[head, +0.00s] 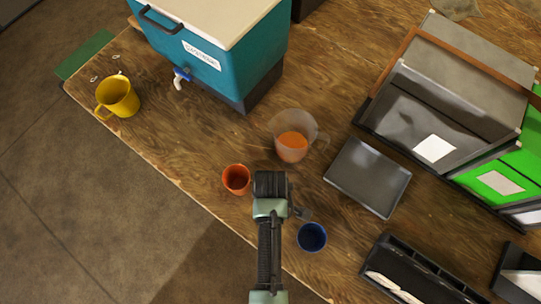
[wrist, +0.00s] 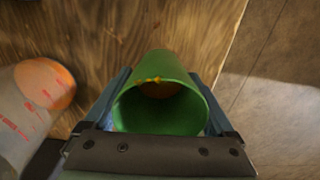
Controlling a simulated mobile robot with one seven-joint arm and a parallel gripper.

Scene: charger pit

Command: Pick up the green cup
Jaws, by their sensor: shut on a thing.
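The green cup (wrist: 160,65) shows in the wrist view, its open mouth toward the camera and something brownish visible inside. My gripper (wrist: 160,92) is shut on it, with one finger against each side of its wall. In the head view the cup is hidden behind my wrist and arm. I cannot tell whether its base touches the wooden table (head: 165,145).
An orange cup (head: 236,179) stands just left of my wrist, and a blue cup (head: 312,237) to its right. A clear jug (head: 293,135) with orange contents stands behind. A grey tray (head: 368,178), yellow mug (head: 118,97) and teal cooler (head: 215,50) are also on the table.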

